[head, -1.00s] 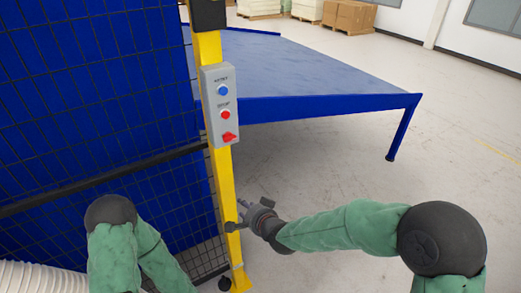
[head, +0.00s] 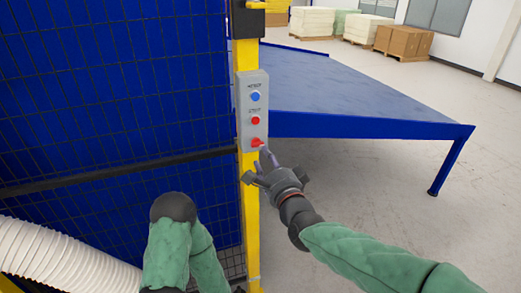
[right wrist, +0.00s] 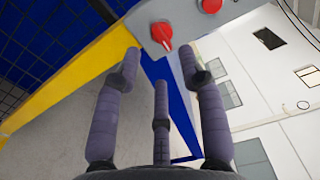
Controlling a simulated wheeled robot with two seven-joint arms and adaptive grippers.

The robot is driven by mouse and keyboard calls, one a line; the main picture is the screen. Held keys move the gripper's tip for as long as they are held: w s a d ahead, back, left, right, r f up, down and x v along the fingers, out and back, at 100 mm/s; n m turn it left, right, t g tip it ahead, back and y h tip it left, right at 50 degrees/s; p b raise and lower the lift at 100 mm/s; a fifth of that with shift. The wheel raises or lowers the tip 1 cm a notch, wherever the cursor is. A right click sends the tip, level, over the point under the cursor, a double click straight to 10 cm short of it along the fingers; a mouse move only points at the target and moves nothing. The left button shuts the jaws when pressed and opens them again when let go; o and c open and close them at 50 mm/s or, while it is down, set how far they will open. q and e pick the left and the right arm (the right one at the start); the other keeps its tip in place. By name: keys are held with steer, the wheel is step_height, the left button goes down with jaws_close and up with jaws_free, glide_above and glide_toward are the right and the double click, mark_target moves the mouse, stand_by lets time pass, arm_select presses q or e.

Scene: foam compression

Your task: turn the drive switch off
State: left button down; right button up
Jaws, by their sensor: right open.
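The grey control box (head: 245,124) is mounted on the yellow post, with a blue button (head: 255,97) at the top, a red button (head: 255,121) below it and a red rotary switch (head: 257,142) at the bottom. The switch also shows in the right wrist view (right wrist: 161,36), its pointer turned diagonally. My right gripper (head: 265,168) is open and empty just below the switch. In the right wrist view its fingers (right wrist: 160,75) spread below the switch with a visible gap to it. My left gripper is out of view; only my left arm shows.
The yellow post (head: 251,215) and the blue mesh fence (head: 115,90) stand close on the left. A blue table (head: 350,95) extends behind the post. Open floor lies to the right. A white ribbed hose (head: 65,262) is at lower left.

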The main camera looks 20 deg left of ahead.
mark_target(257, 144)
steer(key=x, duration=0.6)
steer(key=shift+w+a, duration=0.2)
steer(key=shift+w, duration=0.05)
steer(key=shift+f, duration=0.1)
jaws_close()
